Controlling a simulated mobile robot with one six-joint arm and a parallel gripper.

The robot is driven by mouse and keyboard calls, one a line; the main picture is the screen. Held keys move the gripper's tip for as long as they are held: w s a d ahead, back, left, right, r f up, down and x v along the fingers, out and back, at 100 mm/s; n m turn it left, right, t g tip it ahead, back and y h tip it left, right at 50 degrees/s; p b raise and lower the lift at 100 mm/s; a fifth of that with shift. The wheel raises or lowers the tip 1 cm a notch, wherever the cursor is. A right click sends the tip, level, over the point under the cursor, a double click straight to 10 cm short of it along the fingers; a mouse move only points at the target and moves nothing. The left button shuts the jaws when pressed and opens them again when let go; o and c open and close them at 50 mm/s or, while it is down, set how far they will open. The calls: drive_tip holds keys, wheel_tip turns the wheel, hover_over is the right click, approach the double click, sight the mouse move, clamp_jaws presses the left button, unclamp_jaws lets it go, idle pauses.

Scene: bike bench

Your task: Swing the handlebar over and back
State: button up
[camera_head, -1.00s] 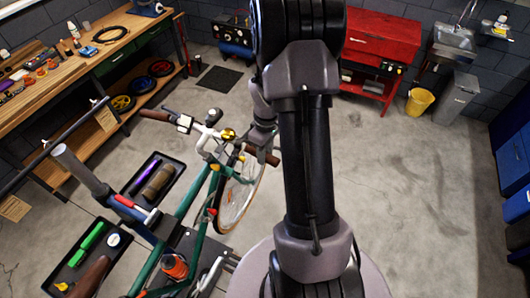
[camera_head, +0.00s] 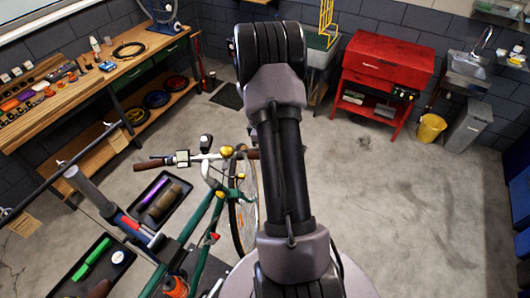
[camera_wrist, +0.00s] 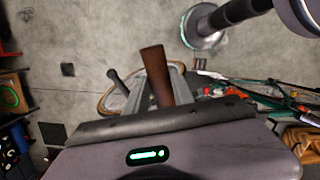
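The bike's handlebar (camera_head: 212,156) has a brown left grip (camera_head: 152,163), a small display (camera_head: 182,157) and a yellow bell (camera_head: 227,151). In the head view it lies almost level across the picture. Its right end reaches behind my arm, with a bit of brown grip (camera_head: 252,154) beside the arm. In the wrist view my gripper (camera_wrist: 157,92) has one grey finger on each side of a brown grip (camera_wrist: 154,62) and looks shut on it. The head view hides my gripper behind the arm. The front wheel (camera_head: 243,205) is partly hidden by my arm.
The green frame (camera_head: 205,228) is held at a stand with a grey post (camera_head: 88,190). Black trays (camera_head: 137,210) lie left of it. A wooden workbench (camera_head: 85,82) runs along the left wall. A red cabinet (camera_head: 385,62) and yellow bucket (camera_head: 431,127) stand behind. The floor at right is clear.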

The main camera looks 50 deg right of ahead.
drive_tip(key=o, duration=0.4)
drive_tip(key=shift+a, duration=0.1)
drive_tip(key=w+r, duration=0.1)
drive_tip(key=r, duration=0.4)
drive_tip(key=w+r, duration=0.1)
drive_tip(key=r, duration=0.5)
drive_tip(key=w+r+b, duration=0.1)
drive_tip(key=r, duration=0.5)
drive_tip(key=shift+a, duration=0.25)
